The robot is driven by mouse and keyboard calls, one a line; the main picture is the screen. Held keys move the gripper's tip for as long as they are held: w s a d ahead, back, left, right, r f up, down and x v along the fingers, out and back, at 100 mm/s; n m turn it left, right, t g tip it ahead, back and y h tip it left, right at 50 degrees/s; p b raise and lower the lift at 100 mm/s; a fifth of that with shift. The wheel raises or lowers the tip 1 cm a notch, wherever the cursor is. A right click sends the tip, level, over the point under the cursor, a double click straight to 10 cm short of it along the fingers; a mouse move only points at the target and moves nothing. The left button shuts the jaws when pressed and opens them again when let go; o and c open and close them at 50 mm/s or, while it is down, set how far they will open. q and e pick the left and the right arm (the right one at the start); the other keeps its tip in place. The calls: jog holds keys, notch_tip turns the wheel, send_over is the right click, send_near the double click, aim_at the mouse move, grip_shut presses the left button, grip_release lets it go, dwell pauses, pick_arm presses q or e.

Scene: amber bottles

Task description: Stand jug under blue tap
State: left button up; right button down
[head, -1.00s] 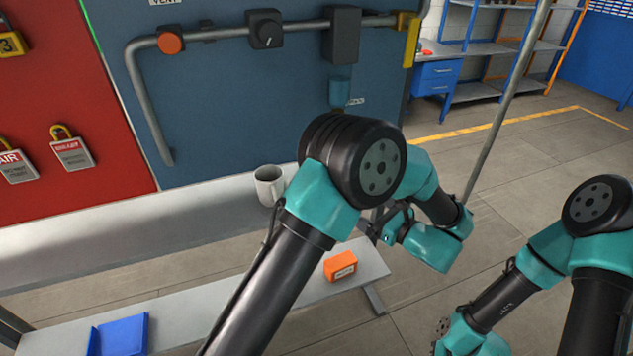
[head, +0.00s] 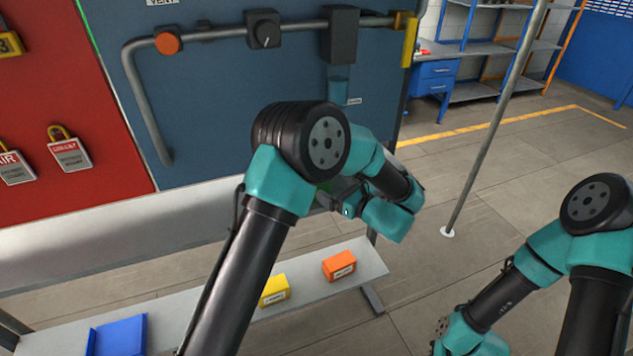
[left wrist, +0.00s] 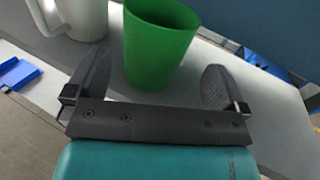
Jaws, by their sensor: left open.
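The white jug (left wrist: 85,15), with a large handle on its left, stands on the grey shelf at the upper left of the left wrist view. In the head view my left arm hides it. The blue tap (head: 338,86) hangs below a black box on the pipe. My left gripper (left wrist: 158,62) is open. A green cup (left wrist: 160,40) stands upright in front of or between its fingers, and I cannot tell whether they touch it. The jug is outside the fingers, to the left. In the head view the left fingers are mostly hidden. My right gripper is out of view.
The pipe also carries an orange knob (head: 167,43) and a black dial (head: 263,30). A lower bench (head: 330,300) holds a yellow box (head: 274,290), an orange box (head: 340,265) and a blue bin (head: 118,335). A thin pole (head: 490,140) stands at the right.

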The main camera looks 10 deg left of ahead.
pick_arm(q)
jog(key=shift+w+a, duration=0.2)
jog(key=shift+a, duration=0.2)
jog(key=shift+x, duration=2.6)
jog(key=shift+s, duration=0.15)
jog(key=c, duration=0.9)
jog(key=shift+c, duration=0.2)
